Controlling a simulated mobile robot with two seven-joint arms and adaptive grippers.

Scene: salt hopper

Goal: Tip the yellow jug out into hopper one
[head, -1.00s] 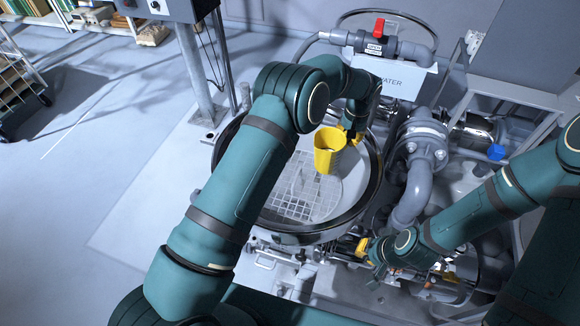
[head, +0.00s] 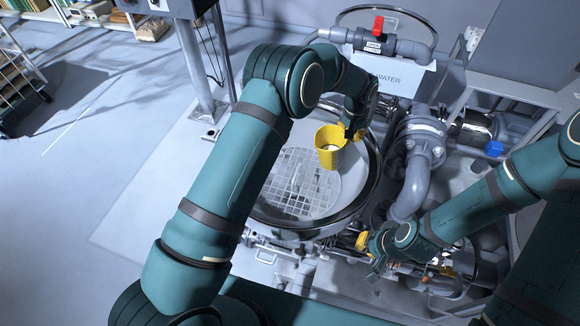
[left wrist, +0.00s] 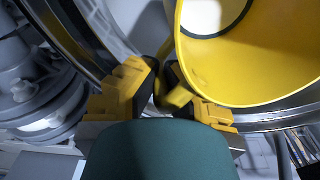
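The yellow jug (head: 331,152) is held over the round open hopper with a grid inside (head: 268,212). Its mouth faces up toward the head camera and something pale shows inside. It looks upright or slightly tilted; I cannot tell exactly. My left gripper (head: 352,133) is shut on the jug's far right side, apparently at its handle. In the left wrist view the jug (left wrist: 245,75) fills the upper right, beside the yellow-padded fingers of this gripper (left wrist: 165,95). My right gripper (head: 374,268) is low at the hopper's front right; its fingers are too small to read.
A grey pipe (head: 420,185) stands right of the hopper. A red-handled valve (head: 378,27) and a water sign (head: 393,78) are behind it. A blue cap (head: 494,149) is at the right. A grey post (head: 195,75) stands at the back left.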

